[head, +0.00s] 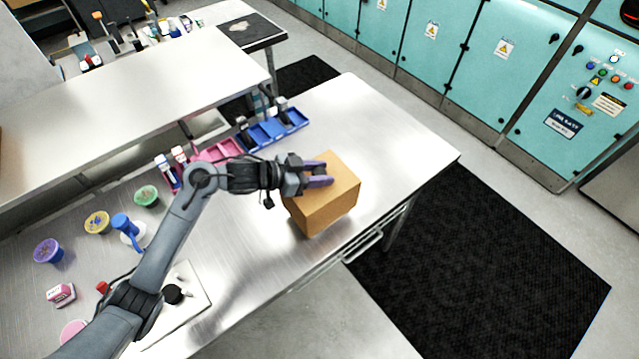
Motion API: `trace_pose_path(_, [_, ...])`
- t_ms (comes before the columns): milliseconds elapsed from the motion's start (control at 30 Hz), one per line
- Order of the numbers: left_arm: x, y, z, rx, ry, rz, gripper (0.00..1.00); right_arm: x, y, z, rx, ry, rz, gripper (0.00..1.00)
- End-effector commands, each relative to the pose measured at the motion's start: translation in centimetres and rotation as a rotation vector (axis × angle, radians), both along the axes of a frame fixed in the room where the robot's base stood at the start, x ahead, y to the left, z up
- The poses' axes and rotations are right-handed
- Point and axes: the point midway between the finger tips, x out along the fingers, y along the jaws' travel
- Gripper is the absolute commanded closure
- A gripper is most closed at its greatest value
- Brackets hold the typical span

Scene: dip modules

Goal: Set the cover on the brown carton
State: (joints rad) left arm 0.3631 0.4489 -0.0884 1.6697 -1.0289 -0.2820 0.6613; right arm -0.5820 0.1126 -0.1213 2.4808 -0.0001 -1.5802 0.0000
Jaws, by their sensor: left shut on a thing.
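The brown carton (327,212) stands on the steel worktop near its front edge, right of the picture's middle. My left gripper (325,173) is at the top of it, with its purple fingers shut on what appears to be the cover (345,180). The cover is the same brown as the carton. I cannot make out a seam between them, so I cannot tell whether the cover touches the carton or sits slightly above it. The fingers hide part of the top. My right gripper is not in view.
Blue bins (272,130) and a pink bin (222,151) stand behind the carton. Several small tubs, a blue-topped bottle (127,228) and a white board (185,305) are at the left. The worktop right of the carton (390,130) is clear.

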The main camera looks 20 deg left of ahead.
Motion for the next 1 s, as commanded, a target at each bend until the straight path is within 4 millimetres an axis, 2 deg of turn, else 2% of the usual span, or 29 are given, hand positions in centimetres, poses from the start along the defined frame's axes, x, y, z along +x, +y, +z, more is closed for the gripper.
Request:
trace_pose_path(400, [0.0, 0.0, -3.8, -0.001, -0.002, 0.001, 1.0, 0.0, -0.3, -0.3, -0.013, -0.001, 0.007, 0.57])
trace_pose_path(933, [0.0, 0.0, -4.6, -0.001, -0.002, 0.001, 1.0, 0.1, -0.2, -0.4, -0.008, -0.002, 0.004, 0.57])
trace_pose_path(967, [0.0, 0.0, -4.5, 0.0, -0.002, 0.001, 0.56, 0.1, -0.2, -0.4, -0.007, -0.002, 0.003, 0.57])
trace_pose_path(1000, [0.0, 0.0, -4.5, -0.001, -0.002, 0.001, 0.5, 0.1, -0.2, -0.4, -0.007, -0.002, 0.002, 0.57])
